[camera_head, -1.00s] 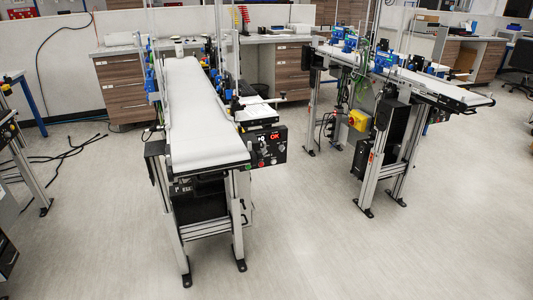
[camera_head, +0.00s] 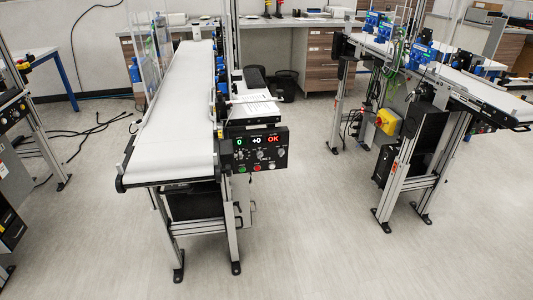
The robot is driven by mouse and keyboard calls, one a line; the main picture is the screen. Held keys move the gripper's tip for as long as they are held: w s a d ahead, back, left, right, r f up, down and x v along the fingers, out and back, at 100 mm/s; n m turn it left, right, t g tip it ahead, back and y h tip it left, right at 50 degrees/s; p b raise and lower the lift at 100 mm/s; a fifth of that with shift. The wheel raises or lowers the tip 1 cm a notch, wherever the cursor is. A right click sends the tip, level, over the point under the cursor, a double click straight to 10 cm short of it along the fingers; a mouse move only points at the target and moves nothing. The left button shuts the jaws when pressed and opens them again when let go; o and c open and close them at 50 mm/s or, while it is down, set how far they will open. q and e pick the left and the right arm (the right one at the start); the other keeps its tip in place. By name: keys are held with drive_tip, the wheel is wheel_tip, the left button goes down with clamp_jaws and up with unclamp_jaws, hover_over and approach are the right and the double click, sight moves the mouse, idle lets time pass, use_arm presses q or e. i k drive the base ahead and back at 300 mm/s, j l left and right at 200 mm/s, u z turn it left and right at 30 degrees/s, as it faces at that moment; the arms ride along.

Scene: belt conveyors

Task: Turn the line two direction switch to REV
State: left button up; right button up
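A black control panel (camera_head: 260,151) is mounted at the right side of the near end of the middle belt conveyor (camera_head: 172,150). It has lit displays, one green, one white reading "+0" and one red reading "OK". Below them are several small knobs (camera_head: 281,153) and buttons, including a red one and a green one. The panel label seems to read "LINE 2", but the knob labels and the direction switch position are too small to read. Neither of my grippers is in view.
Part of another station (camera_head: 12,110) is at the left edge. Black cables (camera_head: 95,130) lie on the floor. The floor (camera_head: 310,220) in front is clear.

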sight(260, 154)
drive_tip(key=i+l+u, duration=0.1)
drive_tip(key=l, duration=0.25)
drive_tip(key=i+l, duration=0.2)
drive_tip(key=l, duration=0.15)
drive_tip(key=i+l+u, duration=0.15)
drive_tip(key=l, duration=0.2)
drive_tip(key=i+l+u, duration=0.15)
drive_tip(key=i+l, duration=0.6)
